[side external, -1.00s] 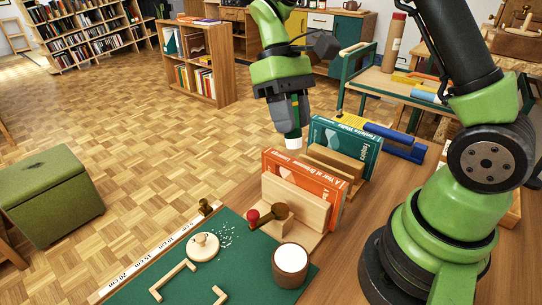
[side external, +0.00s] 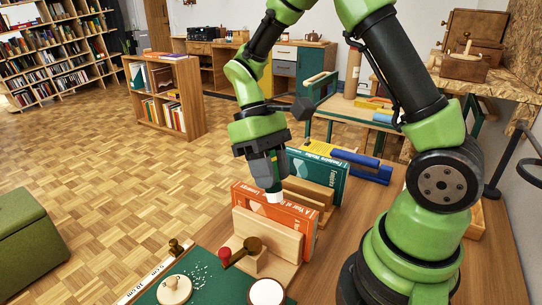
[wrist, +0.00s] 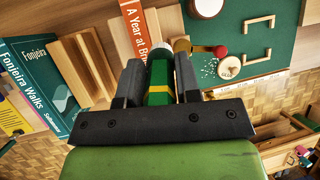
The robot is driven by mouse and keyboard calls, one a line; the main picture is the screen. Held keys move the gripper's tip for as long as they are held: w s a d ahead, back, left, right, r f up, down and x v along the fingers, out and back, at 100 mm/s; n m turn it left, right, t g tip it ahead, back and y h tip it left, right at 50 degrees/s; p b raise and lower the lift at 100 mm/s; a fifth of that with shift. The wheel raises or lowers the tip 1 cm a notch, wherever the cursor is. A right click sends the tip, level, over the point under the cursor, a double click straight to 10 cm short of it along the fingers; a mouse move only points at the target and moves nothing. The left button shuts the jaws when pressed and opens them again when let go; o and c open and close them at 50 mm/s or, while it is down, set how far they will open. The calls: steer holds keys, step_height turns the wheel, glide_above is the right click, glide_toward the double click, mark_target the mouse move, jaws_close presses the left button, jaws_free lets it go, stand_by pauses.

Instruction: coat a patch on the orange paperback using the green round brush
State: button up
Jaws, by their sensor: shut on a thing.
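The orange paperback (side external: 304,225) stands upright against a light wooden stand (side external: 262,237); it also shows in the wrist view (wrist: 134,27), partly hidden behind my gripper. My gripper (side external: 268,178) points down at the book's upper edge. It is shut on the green round brush (wrist: 158,88), which has a yellow band, with one dark finger on each side. The brush's white tip (side external: 274,197) overlaps the top of the orange paperback in the side view. I cannot tell whether the tip touches the book.
A teal book (side external: 330,172) stands on its own wooden stand behind the orange one. In front lie a green mat (side external: 222,262), a round wooden lid (side external: 174,289), a red-ended wooden tool (side external: 226,254) and a cup with white contents (side external: 267,291). A blue object (side external: 367,168) lies behind.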

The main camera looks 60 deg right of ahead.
steer(key=shift+f, duration=0.7)
steer(key=shift+d+f, duration=0.1)
steer(key=shift+d, duration=0.2)
steer(key=shift+c, duration=0.4)
steer(key=shift+d+f, duration=0.15)
steer(key=shift+d, duration=1.4)
steer(key=shift+w+d+f, duration=0.1)
steer(key=shift+w+d, duration=0.1)
steer(key=shift+w+a, duration=0.4)
steer(key=shift+a, duration=0.05)
steer(key=shift+a+r, duration=0.2)
steer(key=shift+a, duration=1.3)
steer(key=shift+w+a+f, duration=0.1)
steer(key=shift+w+a, duration=0.05)
steer(key=shift+w, duration=0.05)
steer(key=shift+w+d, duration=0.4)
steer(key=shift+d, duration=1.55)
steer(key=shift+w+d, duration=0.1)
steer(key=shift+w, duration=0.55)
steer(key=shift+s+a, duration=0.1)
steer(key=shift+a, duration=1.9)
step_height(320, 180, up, 8)
steer(key=shift+r, duration=0.2)
